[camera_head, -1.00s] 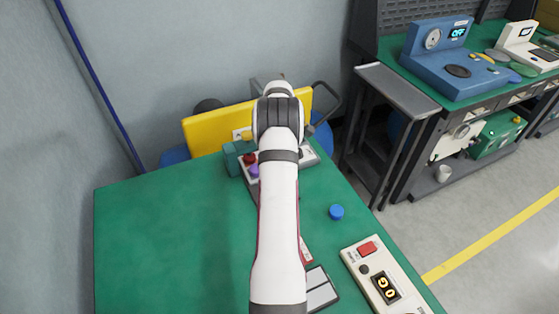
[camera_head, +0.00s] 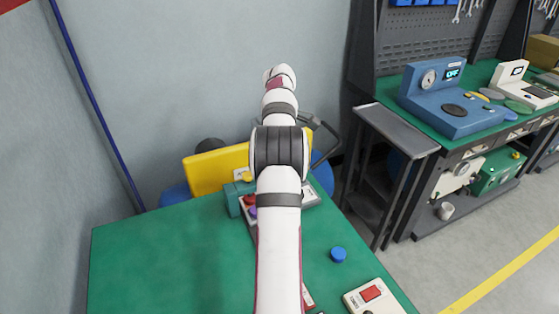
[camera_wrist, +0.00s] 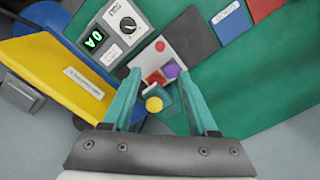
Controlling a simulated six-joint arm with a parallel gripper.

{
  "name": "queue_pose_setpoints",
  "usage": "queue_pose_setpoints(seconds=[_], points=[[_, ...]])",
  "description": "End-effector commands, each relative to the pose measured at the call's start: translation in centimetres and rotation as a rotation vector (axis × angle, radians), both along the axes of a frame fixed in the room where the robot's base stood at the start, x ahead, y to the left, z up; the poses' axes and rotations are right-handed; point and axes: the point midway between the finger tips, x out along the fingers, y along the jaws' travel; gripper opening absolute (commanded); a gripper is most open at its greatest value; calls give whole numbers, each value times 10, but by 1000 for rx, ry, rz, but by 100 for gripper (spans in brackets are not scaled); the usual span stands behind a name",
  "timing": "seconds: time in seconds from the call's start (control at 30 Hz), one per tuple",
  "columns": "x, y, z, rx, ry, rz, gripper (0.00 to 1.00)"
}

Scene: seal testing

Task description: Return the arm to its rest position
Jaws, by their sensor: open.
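My arm reaches away from me over the green table in the head view, with its black joint over the far table edge and its far end raised against the grey wall. Beyond the fingers lies a control box with red and purple buttons (camera_wrist: 172,71). A yellow round knob (camera_wrist: 153,104) appears between the fingers, further off.
The green table (camera_head: 160,260) is clear on its left. A yellow panel (camera_head: 210,170) stands at its far edge. A blue cap (camera_head: 338,254) and a box with a red switch (camera_head: 371,293) lie to the right. A grey stand (camera_head: 398,128) and a workbench with a blue device (camera_head: 440,100) stand beyond.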

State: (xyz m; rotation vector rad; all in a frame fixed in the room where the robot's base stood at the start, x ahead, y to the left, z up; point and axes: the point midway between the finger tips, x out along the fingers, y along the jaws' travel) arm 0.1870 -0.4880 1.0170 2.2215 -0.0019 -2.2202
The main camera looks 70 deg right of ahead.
Motion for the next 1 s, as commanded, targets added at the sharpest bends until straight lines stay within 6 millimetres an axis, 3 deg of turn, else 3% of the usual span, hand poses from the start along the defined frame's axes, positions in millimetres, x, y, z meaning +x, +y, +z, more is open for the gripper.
queue_pose_setpoints(seconds=[0.13,0.53,0.63,0.67,0.73,0.83,0.93,1.0], points=[[0,0,10,0,0,0,59],[1,1,10,1,0,0,59],[21,20,21,3,-5,-9,59],[33,35,28,5,-9,-16,59],[68,85,48,15,-18,-47,59],[105,184,74,38,-31,-110,59],[109,290,89,69,-31,-186,59],[91,363,90,92,-24,-243,59]])
